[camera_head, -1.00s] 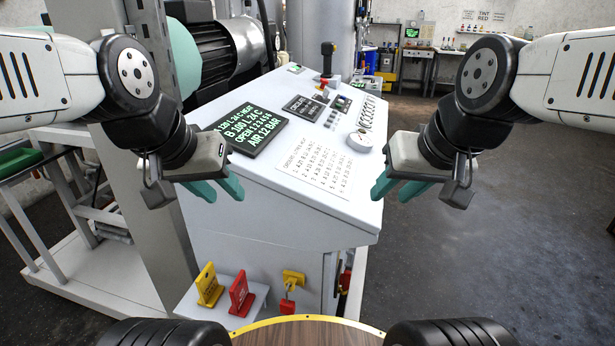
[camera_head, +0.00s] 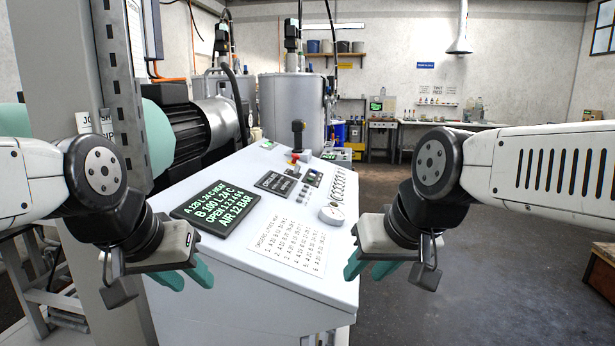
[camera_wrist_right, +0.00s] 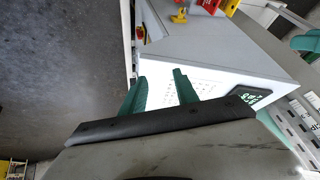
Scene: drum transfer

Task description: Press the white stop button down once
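The white sloping console (camera_head: 300,265) stands in front of me in the head view. Its top carries small buttons and switches (camera_head: 305,190), a row of small round parts (camera_head: 338,183) and a round white gauge (camera_head: 331,214). I cannot tell which of these is the white stop button. My left gripper (camera_head: 190,281) is open and empty at the console's left edge, below the text screen. My right gripper (camera_head: 362,273) is open and empty at the console's right edge, nearer to me than the gauge. In the wrist view its green fingers (camera_wrist_right: 160,80) stand apart.
A black screen with green text (camera_head: 216,207) and a printed list (camera_head: 290,243) lie on the console top. A black-handled lever (camera_head: 298,136) stands at its far end. A motor (camera_head: 205,125) and a frame post are at left. Open floor (camera_head: 450,270) lies at right.

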